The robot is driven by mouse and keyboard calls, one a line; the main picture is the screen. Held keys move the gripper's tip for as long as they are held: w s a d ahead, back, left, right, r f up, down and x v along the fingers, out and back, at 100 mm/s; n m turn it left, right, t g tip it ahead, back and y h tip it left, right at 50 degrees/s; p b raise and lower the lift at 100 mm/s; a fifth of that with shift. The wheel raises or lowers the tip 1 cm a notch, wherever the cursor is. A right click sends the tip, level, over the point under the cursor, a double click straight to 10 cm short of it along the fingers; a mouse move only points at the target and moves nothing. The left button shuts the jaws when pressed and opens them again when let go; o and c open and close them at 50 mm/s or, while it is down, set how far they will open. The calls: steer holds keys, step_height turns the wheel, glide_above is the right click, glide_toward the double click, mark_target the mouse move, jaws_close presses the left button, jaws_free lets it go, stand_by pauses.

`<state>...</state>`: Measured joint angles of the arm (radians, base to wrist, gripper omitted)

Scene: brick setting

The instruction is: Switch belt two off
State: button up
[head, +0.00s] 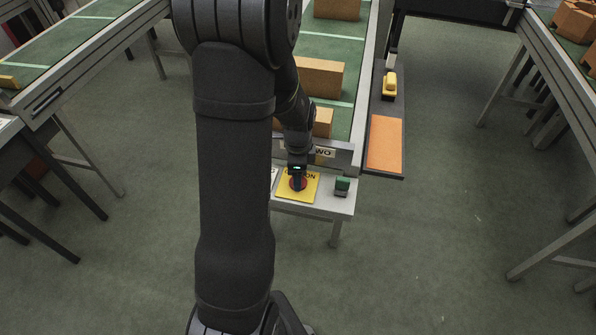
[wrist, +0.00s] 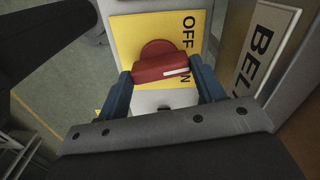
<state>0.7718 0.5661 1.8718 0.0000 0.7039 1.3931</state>
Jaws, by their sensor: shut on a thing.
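The yellow switch plate (head: 313,190) sits on a grey shelf at the end of belt two (head: 338,75), below a sign ending in "WO" (head: 324,153). In the wrist view the plate (wrist: 130,35) carries the words OFF and ON, ON partly hidden. The red rotary knob (wrist: 158,69) stands on the plate; its white mark points right, close to the visible N of ON. My gripper (wrist: 160,72) is shut on the knob's grip, one blue finger at each end. In the head view my gripper (head: 298,174) covers much of the knob.
A green button or block (head: 342,184) stands right of the plate on the shelf. Cardboard boxes (head: 320,75) lie on the belt. An orange panel (head: 385,143) and a yellow object (head: 389,84) lie right of it. Other belts stand left and right, with open floor between.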

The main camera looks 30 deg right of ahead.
steer(key=n, duration=0.6)
steer(key=shift+n, duration=0.3)
stand_by(0.5)
steer(key=o, duration=1)
step_height(320, 180, up, 18)
steer(key=shift+f, duration=0.25)
steer(key=shift+f, duration=0.1)
